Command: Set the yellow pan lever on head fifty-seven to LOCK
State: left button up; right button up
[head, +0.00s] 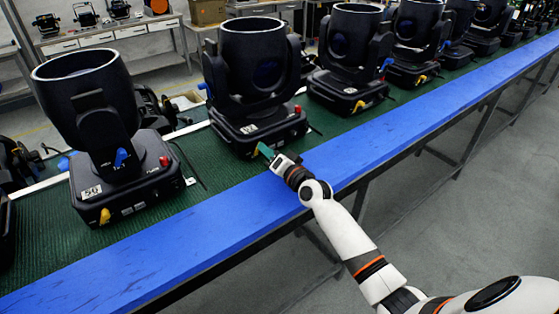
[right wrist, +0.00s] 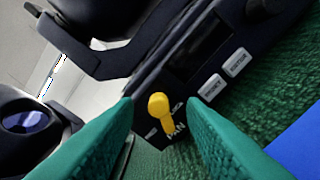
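The moving head (head: 258,75) above my right gripper has a dark base and a white number label that I cannot read clearly; its neighbour on the left reads 56. My right gripper (head: 265,150) is at the near face of this base, and its green fingers cover the lever there. In the right wrist view, the yellow pan lever (right wrist: 159,108) stands out from the dark panel beside the word PAN. The two green fingers of the right gripper (right wrist: 162,102) are apart, one on each side of the lever, with gaps visible. My left gripper is not in view.
The head labelled 56 (head: 90,125) stands to the left and another head (head: 350,60) to the right, in a long row. They stand on a green mat (head: 200,165) with a blue bench edge (head: 225,210). White buttons (right wrist: 225,75) sit near the lever.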

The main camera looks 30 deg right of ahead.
jog(key=s, duration=0.3)
jog(key=s+d, duration=0.1)
jog(key=s, duration=0.3)
jog(key=s+b, duration=0.1)
jog(key=s, duration=0.3)
jog(key=shift+s+d, duration=0.1)
jog(key=shift+d, duration=0.3)
